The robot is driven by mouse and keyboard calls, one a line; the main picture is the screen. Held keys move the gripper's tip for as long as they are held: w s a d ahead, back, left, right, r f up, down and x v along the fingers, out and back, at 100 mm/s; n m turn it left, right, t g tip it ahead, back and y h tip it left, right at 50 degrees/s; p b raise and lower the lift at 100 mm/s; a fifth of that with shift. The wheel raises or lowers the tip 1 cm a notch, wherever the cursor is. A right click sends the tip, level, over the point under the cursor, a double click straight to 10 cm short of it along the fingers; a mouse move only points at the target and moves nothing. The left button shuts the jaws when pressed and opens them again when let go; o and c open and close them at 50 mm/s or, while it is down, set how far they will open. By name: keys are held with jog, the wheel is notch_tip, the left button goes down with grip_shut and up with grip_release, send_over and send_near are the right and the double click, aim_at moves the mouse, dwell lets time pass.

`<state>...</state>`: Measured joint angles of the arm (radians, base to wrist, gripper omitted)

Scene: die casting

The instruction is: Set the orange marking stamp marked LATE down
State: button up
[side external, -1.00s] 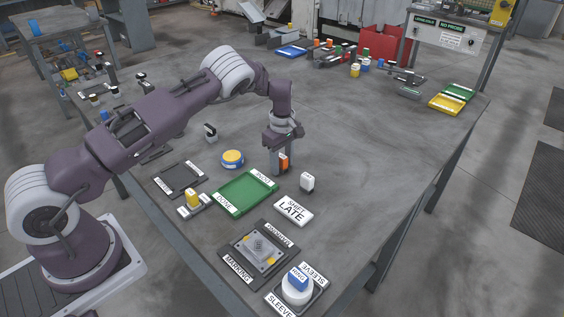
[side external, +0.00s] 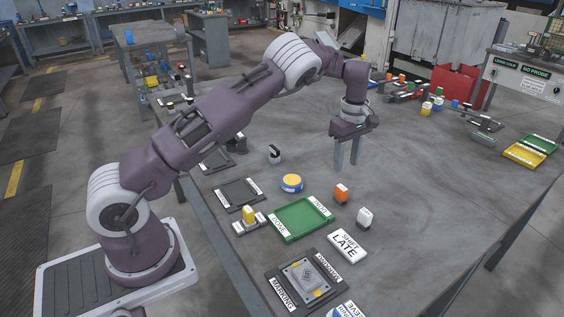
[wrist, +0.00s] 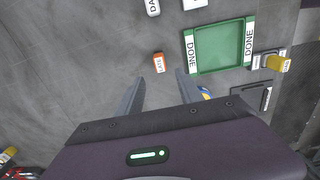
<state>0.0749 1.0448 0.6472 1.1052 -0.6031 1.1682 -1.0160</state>
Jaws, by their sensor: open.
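The orange marking stamp (side external: 341,193) stands on the bare grey table, between the green DONE tray and a white-topped stamp. It also shows in the wrist view (wrist: 158,63), with small lettering on a white label that I cannot read surely. My gripper (side external: 346,167) is open and empty. Its two fingers point down behind the stamp in the side view, apart from it. In the wrist view the stamp lies just beyond the gap between the fingertips (wrist: 160,77).
The green DONE tray (side external: 279,228) looks empty.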

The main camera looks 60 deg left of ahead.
jog(key=s+d+r+m+t+h, duration=0.1)
jog(key=s+d+r+m, duration=0.3)
jog(key=s+r, duration=0.6)
jog(key=s+d+r+m+t+h, duration=0.1)
jog(key=s+d+r+m+t, duration=0.2)
jog(key=s+r, duration=0.7)
jog(key=s+d+m+y, duration=0.1)
jog(key=s+d+m, duration=0.1)
jog(key=s+m, duration=0.3)
jog(key=s+d+m+t+y, duration=0.1)
jog(key=s+m, duration=0.5)
jog(key=s, duration=0.7)
jog(key=shift+s+d+t, duration=0.3)
jog(key=shift+s+d, duration=0.05)
jog(key=shift+d, duration=0.1)
